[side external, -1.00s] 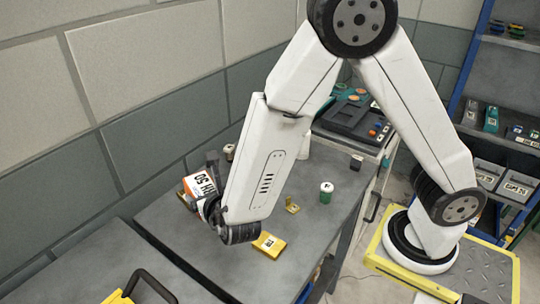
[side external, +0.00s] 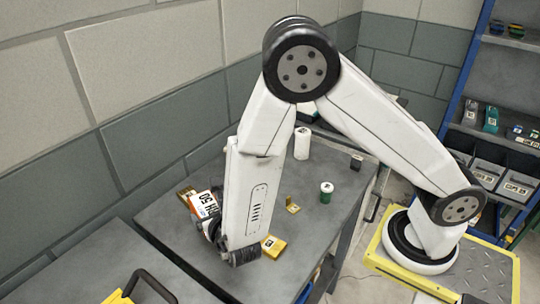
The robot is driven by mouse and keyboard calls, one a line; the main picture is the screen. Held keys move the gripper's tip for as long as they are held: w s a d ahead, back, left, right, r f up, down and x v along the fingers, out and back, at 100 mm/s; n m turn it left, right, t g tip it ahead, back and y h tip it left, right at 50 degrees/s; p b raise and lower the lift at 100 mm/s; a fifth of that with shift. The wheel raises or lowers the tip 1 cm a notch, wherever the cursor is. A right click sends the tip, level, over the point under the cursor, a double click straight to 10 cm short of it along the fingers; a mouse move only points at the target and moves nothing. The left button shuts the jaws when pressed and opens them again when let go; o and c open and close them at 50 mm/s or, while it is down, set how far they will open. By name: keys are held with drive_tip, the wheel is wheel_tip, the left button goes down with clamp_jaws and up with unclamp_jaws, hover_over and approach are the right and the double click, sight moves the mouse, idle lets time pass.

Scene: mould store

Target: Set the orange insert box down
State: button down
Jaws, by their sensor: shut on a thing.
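The orange insert box (side external: 203,204), with a white lettered label, is at the left part of the grey table, tilted in the picture. My gripper (side external: 213,227) is at its lower right side and shut on it; my forearm and wrist hide most of the fingers. The underside of the box is hidden, so I cannot tell whether it touches the table (side external: 170,233).
A yellow labelled block (side external: 274,247) lies close to my wrist. A small brass bracket (side external: 292,208), a green-and-white jar (side external: 326,192), a white cylinder (side external: 302,144) and a dark block (side external: 356,162) stand farther right. The table's front right is clear.

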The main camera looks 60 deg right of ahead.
drive_tip(key=shift+f, duration=0.8)
drive_tip(key=shift+f, duration=0.1)
drive_tip(key=shift+f, duration=1.7)
drive_tip(key=shift+f, duration=0.1)
unclamp_jaws()
drive_tip(key=shift+s+a+r, duration=0.2)
drive_tip(key=shift+s+r, duration=0.1)
drive_tip(key=shift+s, duration=0.1)
drive_tip(key=shift+v, duration=5.55)
